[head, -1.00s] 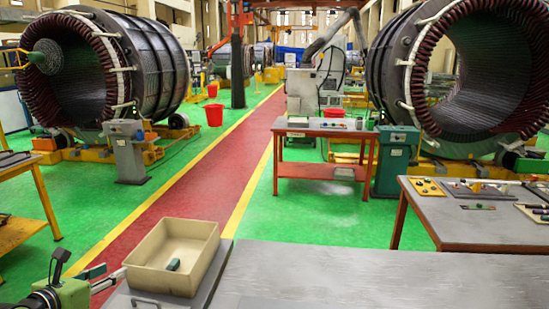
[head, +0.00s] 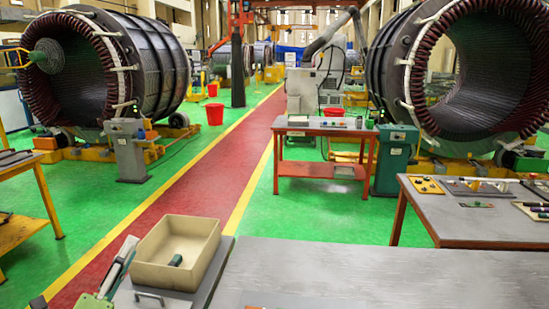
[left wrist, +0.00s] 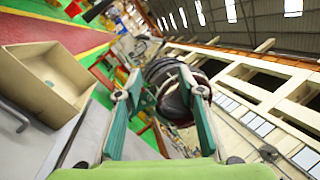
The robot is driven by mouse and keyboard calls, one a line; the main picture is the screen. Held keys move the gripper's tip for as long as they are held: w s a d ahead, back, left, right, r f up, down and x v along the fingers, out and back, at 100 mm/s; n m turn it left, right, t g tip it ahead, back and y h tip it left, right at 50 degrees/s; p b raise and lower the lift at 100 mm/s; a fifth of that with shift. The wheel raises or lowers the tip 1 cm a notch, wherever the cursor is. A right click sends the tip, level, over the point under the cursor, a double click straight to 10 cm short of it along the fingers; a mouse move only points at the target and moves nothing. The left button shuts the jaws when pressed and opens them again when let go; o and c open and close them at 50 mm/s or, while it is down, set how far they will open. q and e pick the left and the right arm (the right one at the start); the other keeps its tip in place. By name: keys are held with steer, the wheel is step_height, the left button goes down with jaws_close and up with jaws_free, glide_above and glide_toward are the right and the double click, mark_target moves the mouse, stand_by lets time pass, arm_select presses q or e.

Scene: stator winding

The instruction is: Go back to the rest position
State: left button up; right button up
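My left gripper (head: 118,268) is at the lower left of the head view, just left of the beige bin (head: 200,271). In the left wrist view its two green fingers (left wrist: 160,93) stand well apart with nothing between them. The bin rests on a grey surface, and a small dark green object (head: 175,260) lies inside it. The bin also shows at the left of the left wrist view (left wrist: 30,101). My right gripper does not show.
A grey worktop (head: 390,275) fills the lower right. A table with tools (head: 480,228) stands at the right, and a red table (head: 322,171) farther back. Large stators (head: 150,65) stand on both sides of the red walkway (head: 180,190).

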arm_select(q)
steer(key=s+a+f+n+g+y, duration=0.2)
steer(key=s+f+n+g+y, duration=0.25)
steer(key=s+f+n, duration=0.4)
steer(key=s+a+f+n+g+y, duration=0.2)
steer(key=s+f+n+g+y, duration=0.3)
steer(key=f+n, duration=0.65)
steer(key=s+d+f+n+g+h, duration=0.2)
steer(key=s+d+f+g+h, duration=0.2)
steer(key=s+d+f, duration=0.35)
steer(key=s+d+f+n+g+h, duration=0.1)
steer(key=s+d+f+g+h, duration=0.3)
steer(key=s+d, duration=0.5)
step_height(320, 180, down, 31)
steer(key=s+a+g+b, duration=0.1)
steer(key=s+g+b, duration=0.1)
steer(key=b, duration=0.4)
steer(key=s+a+f+y+b, duration=0.1)
steer(key=s+a+f+b, duration=0.2)
steer(key=s+f, duration=1.4)
step_height(320, 180, down, 4)
steer(key=shift+a+r+g+b, duration=0.1)
steer(key=shift+a+g+b, duration=0.1)
steer(key=shift+g+b, duration=0.3)
